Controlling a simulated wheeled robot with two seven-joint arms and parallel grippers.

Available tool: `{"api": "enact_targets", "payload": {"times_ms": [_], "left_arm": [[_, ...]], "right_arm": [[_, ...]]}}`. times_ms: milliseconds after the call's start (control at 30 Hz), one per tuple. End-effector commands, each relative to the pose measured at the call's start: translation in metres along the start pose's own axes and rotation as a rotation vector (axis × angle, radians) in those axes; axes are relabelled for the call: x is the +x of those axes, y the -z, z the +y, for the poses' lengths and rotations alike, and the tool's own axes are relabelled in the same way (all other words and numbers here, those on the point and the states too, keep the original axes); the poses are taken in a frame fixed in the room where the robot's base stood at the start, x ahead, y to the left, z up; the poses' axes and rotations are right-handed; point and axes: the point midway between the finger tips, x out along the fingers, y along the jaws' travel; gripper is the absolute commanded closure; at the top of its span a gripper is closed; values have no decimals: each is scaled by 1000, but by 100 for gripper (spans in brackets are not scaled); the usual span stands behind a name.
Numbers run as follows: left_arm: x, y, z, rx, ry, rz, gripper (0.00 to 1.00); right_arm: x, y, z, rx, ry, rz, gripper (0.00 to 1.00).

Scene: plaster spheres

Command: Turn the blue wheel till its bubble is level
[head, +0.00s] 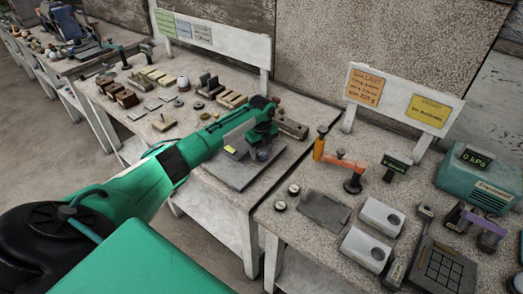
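My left arm, green, reaches in from the lower left, and my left gripper (262,138) points down over a grey plate (240,178) on the middle table. A small bluish round part (263,154), which may be the blue wheel, shows just under the gripper, at the plate's far side. Whether the fingers touch it or are closed is too small to tell. A small yellow mark (231,149) shows beside it on a light block. No bubble can be made out; the arm and gripper hide part of the plate. My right gripper is not in view.
The right table holds an orange-handled tool (343,162), white blocks (382,216), a dark keypad panel (440,268) and a teal gauge box (478,178) reading 0 kPa. Several small blocks (125,97) crowd the middle table's far left. A gap separates the two tables.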

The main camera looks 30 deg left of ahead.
Motion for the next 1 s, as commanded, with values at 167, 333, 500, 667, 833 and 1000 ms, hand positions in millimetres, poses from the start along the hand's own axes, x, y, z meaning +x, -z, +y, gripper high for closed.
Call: {"api": "enact_targets", "payload": {"times_ms": [167, 333, 500, 667, 833, 1000], "left_arm": [[0, 0, 0, 0, -1, 0, 41], [-9, -1, 0, -1, 1, -1, 41], [-39, -1, -1, 0, 5, -1, 41], [-77, -1, -1, 1, 4, -2, 41], [-111, -1, 0, 0, 3, -2, 41], [-132, 0, -1, 0, 1, -1, 41]], "right_arm": [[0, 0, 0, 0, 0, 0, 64], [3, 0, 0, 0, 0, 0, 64], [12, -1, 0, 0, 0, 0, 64], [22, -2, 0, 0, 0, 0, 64], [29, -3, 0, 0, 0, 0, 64], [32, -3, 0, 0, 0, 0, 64]]}}
